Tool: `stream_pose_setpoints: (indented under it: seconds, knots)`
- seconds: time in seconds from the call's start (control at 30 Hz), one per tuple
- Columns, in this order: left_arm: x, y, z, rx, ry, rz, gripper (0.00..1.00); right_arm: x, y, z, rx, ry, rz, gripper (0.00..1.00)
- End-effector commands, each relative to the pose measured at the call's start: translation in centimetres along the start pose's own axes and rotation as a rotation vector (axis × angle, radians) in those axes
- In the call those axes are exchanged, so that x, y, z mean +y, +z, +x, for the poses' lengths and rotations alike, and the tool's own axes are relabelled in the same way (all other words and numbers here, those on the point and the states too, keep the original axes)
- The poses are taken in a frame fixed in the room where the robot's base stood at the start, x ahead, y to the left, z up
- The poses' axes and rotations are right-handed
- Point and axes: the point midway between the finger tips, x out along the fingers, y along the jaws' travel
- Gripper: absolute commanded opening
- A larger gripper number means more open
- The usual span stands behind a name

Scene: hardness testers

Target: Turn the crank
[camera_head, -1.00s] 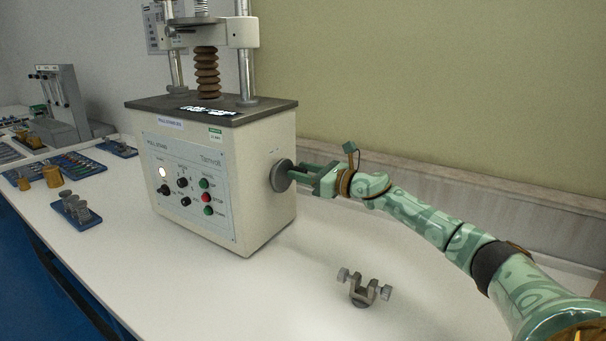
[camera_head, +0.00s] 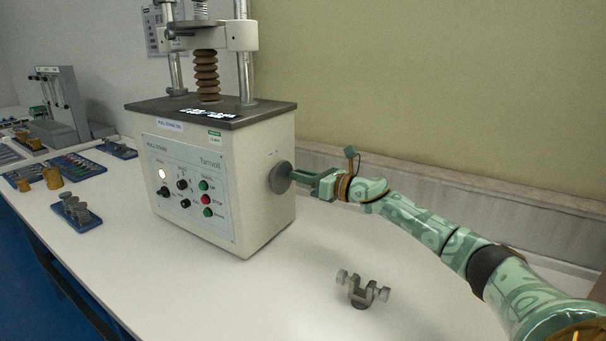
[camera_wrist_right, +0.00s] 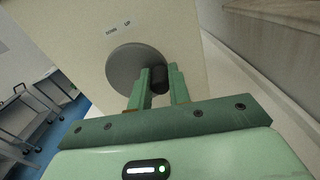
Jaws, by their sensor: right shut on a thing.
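The crank (camera_head: 280,177) is a round grey disc on the right side of the cream pull-stand machine (camera_head: 262,200). In the right wrist view the crank disc (camera_wrist_right: 128,66) has a dark handle (camera_wrist_right: 160,80) near its right edge. My right gripper (camera_head: 297,177) reaches in from the right, and its green fingers (camera_wrist_right: 159,88) are shut on the handle, one on each side. In the head view the handle is hidden by the fingers. My left gripper is not in view.
A small grey metal clamp (camera_head: 362,289) lies on the white table (camera_head: 290,300) in front of my right arm. Blue trays with parts, including one with grey pieces (camera_head: 76,211), lie at the left. A wall ledge (camera_head: 450,195) runs behind my arm.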

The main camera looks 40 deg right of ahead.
Motion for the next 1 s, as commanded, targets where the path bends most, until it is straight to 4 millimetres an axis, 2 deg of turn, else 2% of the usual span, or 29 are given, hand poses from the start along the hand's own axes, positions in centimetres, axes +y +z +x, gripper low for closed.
stream_pose_setpoints:
  seconds: [0.5, 1.0]
  knots:
    - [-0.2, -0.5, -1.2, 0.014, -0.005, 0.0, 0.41, -0.1, -1.0, -0.1, -0.004, -0.001, 0.346, 0.0]
    - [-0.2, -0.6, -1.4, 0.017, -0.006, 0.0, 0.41, 0.0, -1.4, 0.0, -0.004, -0.001, 0.435, 0.0]
